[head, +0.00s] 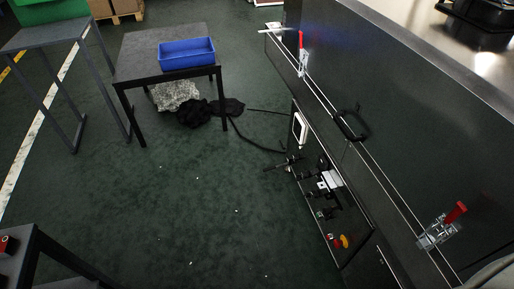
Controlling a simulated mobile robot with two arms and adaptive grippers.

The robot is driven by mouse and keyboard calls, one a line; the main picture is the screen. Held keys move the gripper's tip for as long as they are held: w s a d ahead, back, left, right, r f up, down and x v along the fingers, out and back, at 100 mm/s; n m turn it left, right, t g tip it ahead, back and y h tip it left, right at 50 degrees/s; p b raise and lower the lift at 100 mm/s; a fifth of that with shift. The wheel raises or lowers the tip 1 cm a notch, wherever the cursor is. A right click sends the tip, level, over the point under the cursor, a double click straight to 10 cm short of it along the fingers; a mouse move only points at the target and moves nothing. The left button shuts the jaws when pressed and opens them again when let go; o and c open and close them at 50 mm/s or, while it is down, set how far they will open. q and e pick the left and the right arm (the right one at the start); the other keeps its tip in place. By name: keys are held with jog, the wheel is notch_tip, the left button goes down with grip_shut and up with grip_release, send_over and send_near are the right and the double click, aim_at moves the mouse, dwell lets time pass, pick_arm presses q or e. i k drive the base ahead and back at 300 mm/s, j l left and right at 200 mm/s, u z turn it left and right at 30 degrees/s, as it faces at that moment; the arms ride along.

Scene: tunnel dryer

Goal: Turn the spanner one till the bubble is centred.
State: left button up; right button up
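Neither of my grippers shows in the head view. An open recess (345,215) low in the dark machine's side holds several small dark fittings and a white block (331,180). A thin dark bar-like part (284,163) sticks out of the recess to the left; I cannot tell whether it is the spanner. No bubble or level vial can be made out at this size. Small red and yellow parts (341,241) sit at the recess's lower end.
The machine's long panel has a black handle (352,124) and red-handled clamps (302,50) (455,213). A dark table (140,50) bears a blue bin (187,54). Black cloth (200,113) and a hose (250,140) lie on the floor. The floor left of the recess is mostly clear.

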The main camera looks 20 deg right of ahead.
aim_at(274, 167)
jog(key=i+u, duration=0.2)
jog(key=i, duration=0.35)
jog(key=i+u, duration=0.2)
jog(key=i, duration=0.35)
jog(key=i+l+u, duration=0.2)
jog(key=i, duration=0.35)
